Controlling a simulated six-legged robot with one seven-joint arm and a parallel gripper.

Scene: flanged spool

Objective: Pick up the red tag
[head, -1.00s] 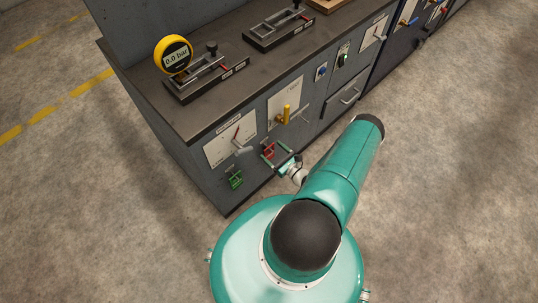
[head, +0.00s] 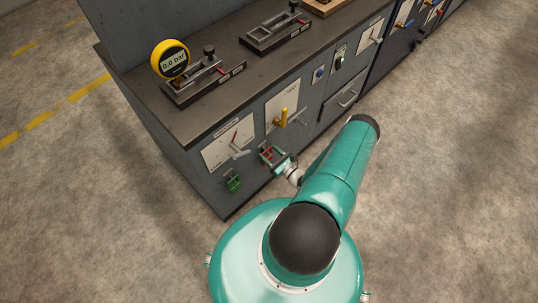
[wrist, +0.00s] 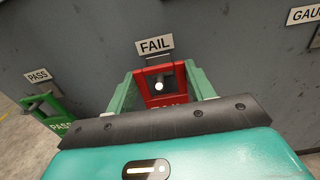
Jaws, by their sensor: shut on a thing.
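The red tag (wrist: 162,73) is in the middle of the wrist view, under a FAIL label on the grey cabinet front. It has a window in its upper part, with a pale round peg end showing there. My gripper (wrist: 163,88) has its green fingers on the left and right sides of the tag and is shut on it. The tag is still at its place by the cabinet. Its lower part is hidden behind my gripper's dark edge. In the head view the red tag (head: 268,154) shows small between the fingers of my gripper (head: 272,157).
A green tag (wrist: 48,112) hangs to the left under a PASS label (wrist: 38,76). Levers on white plates, including a yellow-handled one (head: 283,117), stick out of the cabinet front above. A yellow gauge (head: 170,60) stands on the bench top. The floor is clear.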

